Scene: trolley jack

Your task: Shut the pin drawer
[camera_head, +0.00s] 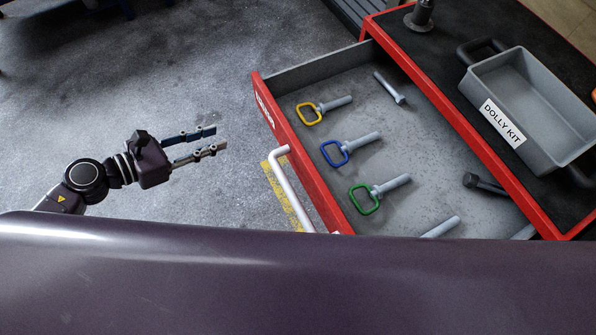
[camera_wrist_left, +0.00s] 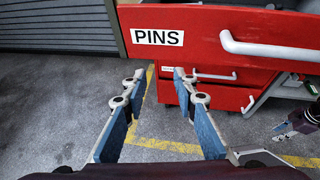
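The pin drawer (camera_head: 300,165) stands pulled out from the red cabinet (camera_head: 470,130) in the head view. It holds pins with yellow, blue and green handles and several plain bolts. Its white bar handle (camera_head: 290,188) is on the front. In the left wrist view the drawer front (camera_wrist_left: 200,45) carries a PINS label, with the handle (camera_wrist_left: 265,48) to the right. My left gripper (camera_head: 220,138) is open and empty, left of the drawer front and apart from it. In the left wrist view a gripper (camera_wrist_left: 292,125) at the right edge may be my right one; its fingers are unclear.
A grey DOLLY KIT bin (camera_head: 535,110) sits on the cabinet's black top, with a dark post (camera_head: 420,15) near its far corner. Lower red drawers (camera_wrist_left: 225,98) are below the pin drawer. Floor left of the drawer is clear, with yellow markings (camera_head: 285,195). My dark body covers the bottom of the head view.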

